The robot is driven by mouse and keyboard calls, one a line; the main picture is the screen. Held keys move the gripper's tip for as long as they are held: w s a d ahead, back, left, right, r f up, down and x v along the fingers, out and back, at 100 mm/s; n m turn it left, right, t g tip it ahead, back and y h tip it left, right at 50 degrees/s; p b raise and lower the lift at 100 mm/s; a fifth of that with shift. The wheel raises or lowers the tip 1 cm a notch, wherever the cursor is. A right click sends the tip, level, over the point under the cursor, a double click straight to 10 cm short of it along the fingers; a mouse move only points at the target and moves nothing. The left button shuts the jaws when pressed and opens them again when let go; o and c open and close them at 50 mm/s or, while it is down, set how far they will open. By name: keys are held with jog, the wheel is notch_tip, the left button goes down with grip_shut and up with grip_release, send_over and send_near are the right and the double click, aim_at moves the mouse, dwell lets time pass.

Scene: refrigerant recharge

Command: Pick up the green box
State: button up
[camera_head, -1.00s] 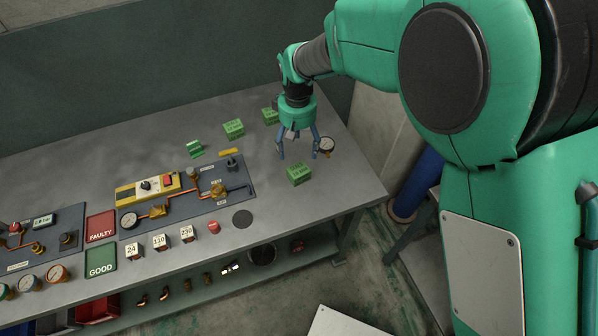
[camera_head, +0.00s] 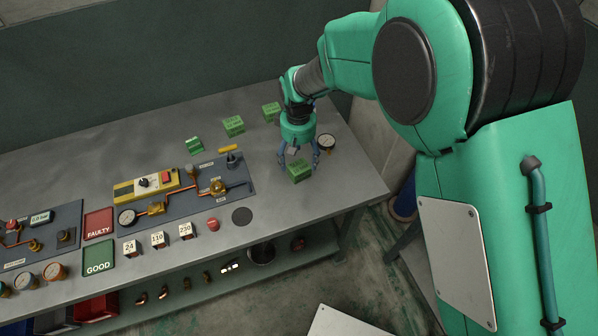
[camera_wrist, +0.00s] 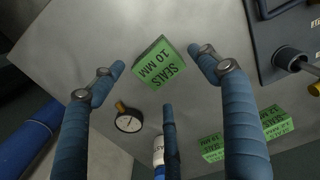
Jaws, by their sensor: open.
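A green box (camera_head: 299,171) sits on the right part of the grey workbench. In the wrist view this box (camera_wrist: 165,62) reads "SEALS 10 MM" and lies between and just beyond the fingertips. My gripper (camera_head: 299,156) is open and empty, low over the box, with its blue fingers spread around it. I cannot tell whether any finger touches it. More green boxes stand farther back: one left of centre (camera_head: 234,126), one behind my gripper (camera_head: 271,111), and a green item (camera_head: 194,146) farther left.
A round gauge (camera_head: 327,141) stands close to the right of my gripper. A dark panel (camera_head: 240,181) with pipes and a yellow meter (camera_head: 146,185) is to the left. The bench's front edge is near the box. Bare bench surrounds the box's right side.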

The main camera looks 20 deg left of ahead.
aim_at(299, 167)
jog(key=shift+f, duration=0.45)
jog(key=shift+s+d+f+b, duration=0.1)
jog(key=shift+f+b, duration=0.35)
jog(key=shift+f, duration=0.85)
jog(key=shift+d+f+b, duration=0.1)
jog(key=shift+f+b, duration=0.3)
jog(key=shift+f, duration=0.9)
jog(key=shift+c, duration=0.3)
jog(key=c, duration=1.2)
